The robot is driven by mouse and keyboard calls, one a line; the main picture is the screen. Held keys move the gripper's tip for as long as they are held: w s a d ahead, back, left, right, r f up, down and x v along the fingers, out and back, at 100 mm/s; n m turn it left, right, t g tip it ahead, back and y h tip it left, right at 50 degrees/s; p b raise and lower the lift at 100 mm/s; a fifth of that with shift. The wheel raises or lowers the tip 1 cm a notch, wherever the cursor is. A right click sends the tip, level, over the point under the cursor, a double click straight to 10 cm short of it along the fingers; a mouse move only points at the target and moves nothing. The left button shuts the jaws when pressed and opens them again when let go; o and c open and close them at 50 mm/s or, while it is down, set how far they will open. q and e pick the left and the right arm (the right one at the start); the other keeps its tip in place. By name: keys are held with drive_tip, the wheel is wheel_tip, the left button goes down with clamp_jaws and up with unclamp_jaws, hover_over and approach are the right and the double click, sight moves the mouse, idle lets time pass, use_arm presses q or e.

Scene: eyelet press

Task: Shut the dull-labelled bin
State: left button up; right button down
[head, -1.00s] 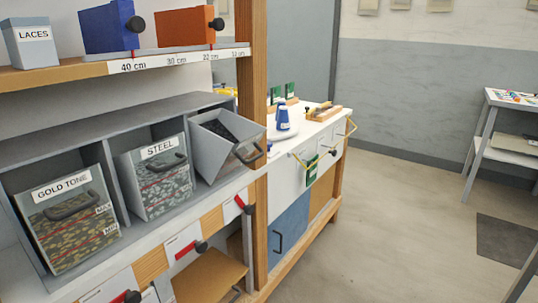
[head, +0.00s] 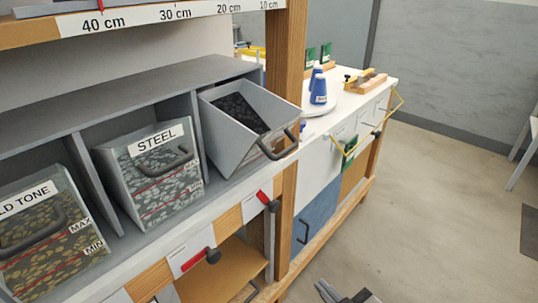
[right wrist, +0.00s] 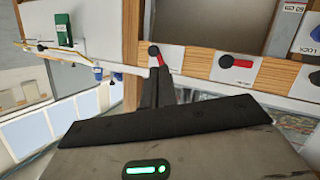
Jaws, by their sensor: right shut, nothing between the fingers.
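Three grey bins sit in a row of cubbies. The gold tone bin (head: 48,238) and the steel bin (head: 150,175) show labelled fronts and dark handles. The third bin (head: 222,135), at the right end, is tipped forward and open, with dark contents (head: 243,112) inside and a dark handle (head: 278,147); its label is hidden from this view. My right gripper (head: 345,294) shows only partly at the bottom edge of the head view, below and right of the open bin, apart from it. In the right wrist view its fingers (right wrist: 161,88) are shut and empty. My left gripper is out of view.
A wooden post (head: 285,150) stands just right of the open bin. Red levers with black knobs (head: 268,201) stick out below the bins. Farther right is a white counter (head: 335,122) with blue cones and a yellow rail (head: 392,105).

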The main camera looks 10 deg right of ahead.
drive_tip(key=w+d+r+n+t+y, duration=0.1)
drive_tip(key=w+d+r+n+y, duration=0.15)
drive_tip(key=r+n, duration=0.3)
drive_tip(key=w+d+r+n+t+y+b, duration=0.1)
drive_tip(key=w+d+r+n+y, duration=0.2)
drive_tip(key=n, duration=0.4)
drive_tip(key=w+d+r+n+t+y, duration=0.1)
drive_tip(key=w+r+n+y, duration=0.1)
drive_tip(key=r+n+y, duration=0.4)
use_arm(q)
drive_tip(key=p, duration=0.2)
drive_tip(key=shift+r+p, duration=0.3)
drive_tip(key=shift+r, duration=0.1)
use_arm(e)
drive_tip(key=w+a+r+h, duration=0.1)
drive_tip(key=w+a+r, duration=0.3)
drive_tip(key=w+a, duration=0.4)
drive_tip(key=shift+w+r+n, duration=0.25)
drive_tip(key=shift+w+n, duration=0.1)
drive_tip(key=shift+w, duration=0.85)
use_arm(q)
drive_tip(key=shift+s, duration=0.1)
